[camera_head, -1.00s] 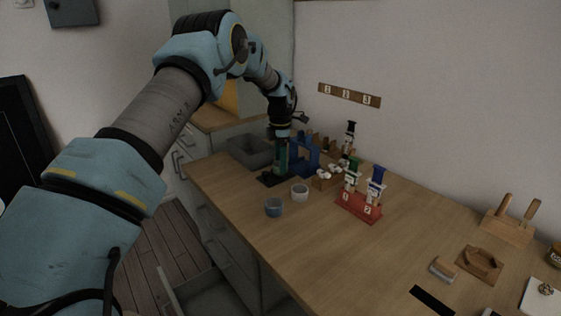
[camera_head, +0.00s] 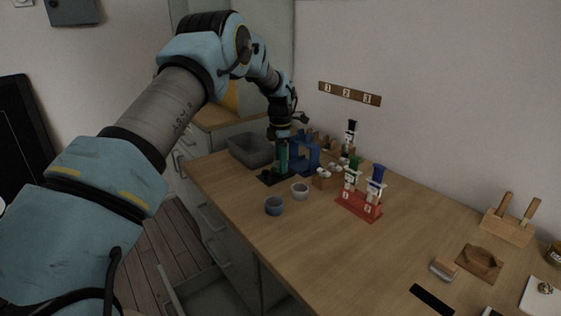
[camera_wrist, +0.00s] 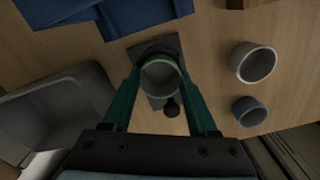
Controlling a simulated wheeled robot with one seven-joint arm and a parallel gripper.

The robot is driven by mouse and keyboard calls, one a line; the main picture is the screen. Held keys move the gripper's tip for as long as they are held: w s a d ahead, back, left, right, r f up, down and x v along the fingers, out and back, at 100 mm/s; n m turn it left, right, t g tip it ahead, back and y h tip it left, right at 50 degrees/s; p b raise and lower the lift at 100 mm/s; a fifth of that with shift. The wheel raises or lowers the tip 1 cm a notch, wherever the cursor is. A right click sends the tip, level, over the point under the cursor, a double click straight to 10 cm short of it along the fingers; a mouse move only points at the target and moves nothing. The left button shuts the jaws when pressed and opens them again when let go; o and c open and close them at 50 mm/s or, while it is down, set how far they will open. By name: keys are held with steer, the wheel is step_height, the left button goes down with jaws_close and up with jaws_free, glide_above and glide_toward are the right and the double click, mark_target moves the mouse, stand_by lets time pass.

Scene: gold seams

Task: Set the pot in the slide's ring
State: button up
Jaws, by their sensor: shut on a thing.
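My gripper (camera_wrist: 160,88) is shut on a round pot (camera_wrist: 160,76) with a pale green rim, its green fingers on either side. The pot shows from above, open end up. In the head view my gripper (camera_head: 282,164) points down over the slide (camera_head: 268,179), and the fingers hide the pot.
A blue frame (camera_head: 307,157) stands just behind the slide, close to my gripper. A grey bin (camera_head: 250,150) is to the left. A white cup (camera_head: 300,191) and a blue cup (camera_head: 274,206) stand in front. A red numbered rack (camera_head: 358,207) is further right.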

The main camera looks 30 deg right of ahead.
steer(key=o, duration=1.4)
steer(key=shift+r+p, duration=1.55)
steer(key=shift+r, duration=1)
step_height(320, 180, up, 11)
steer(key=b, duration=0.2)
steer(key=shift+f+b, duration=0.1)
steer(key=shift+b, duration=0.2)
